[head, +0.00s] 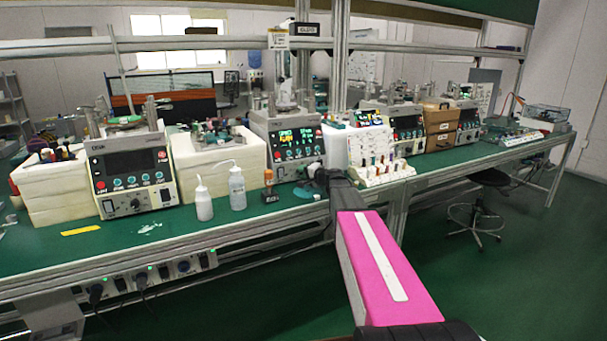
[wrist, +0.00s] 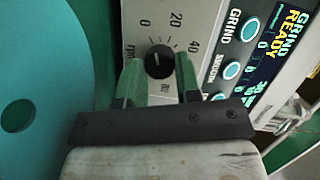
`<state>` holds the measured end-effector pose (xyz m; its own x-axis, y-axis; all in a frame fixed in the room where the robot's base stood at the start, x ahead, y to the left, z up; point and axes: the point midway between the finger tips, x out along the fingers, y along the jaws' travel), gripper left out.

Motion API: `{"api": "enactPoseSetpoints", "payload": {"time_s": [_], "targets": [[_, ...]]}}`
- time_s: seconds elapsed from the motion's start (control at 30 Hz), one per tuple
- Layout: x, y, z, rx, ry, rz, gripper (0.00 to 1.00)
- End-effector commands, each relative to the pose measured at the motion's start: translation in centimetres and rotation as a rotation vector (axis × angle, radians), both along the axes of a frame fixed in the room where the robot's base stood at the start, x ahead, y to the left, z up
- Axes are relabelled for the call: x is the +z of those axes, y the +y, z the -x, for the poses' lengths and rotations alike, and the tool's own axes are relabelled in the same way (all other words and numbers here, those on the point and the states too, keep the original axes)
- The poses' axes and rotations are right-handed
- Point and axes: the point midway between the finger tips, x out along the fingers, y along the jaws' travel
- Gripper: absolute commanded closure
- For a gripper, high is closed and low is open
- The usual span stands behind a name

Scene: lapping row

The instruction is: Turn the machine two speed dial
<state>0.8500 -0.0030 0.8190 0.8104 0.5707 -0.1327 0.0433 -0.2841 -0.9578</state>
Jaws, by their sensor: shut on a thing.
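The speed dial (wrist: 159,62) is a small black knob on a light panel with a printed scale reading 0, 20 and 40 and the letters rpm. Its pale mark is near the top, seemingly between 0 and 20. My gripper (wrist: 159,76) has one green finger on each side of the knob and is shut on it. The machine (head: 292,133) shows a lit display in the head view. The wrist view shows its display (wrist: 280,48) reading GRIND READY. In the head view my arm hides the dial.
Two white bottles (head: 237,188) and a small dark block with an orange-topped piece (head: 269,186) stand left of my gripper. A white rack (head: 382,174) stands to the right. A large teal disc (wrist: 45,60) fills the left of the wrist view.

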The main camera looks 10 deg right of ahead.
Motion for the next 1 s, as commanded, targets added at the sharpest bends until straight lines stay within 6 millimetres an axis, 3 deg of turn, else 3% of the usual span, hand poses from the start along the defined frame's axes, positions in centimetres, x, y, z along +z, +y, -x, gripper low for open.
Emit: {"api": "enactPoseSetpoints", "payload": {"time_s": [0.4, 0.97, 1.0], "targets": [[-0.25, -0.12, 0.00, -0.002, 0.067, -0.203, 0.92], [-0.26, -0.14, 0.00, -0.003, 0.078, -0.236, 0.92], [-0.26, -0.14, 0.02, -0.003, 0.078, -0.236, 0.59]]}}
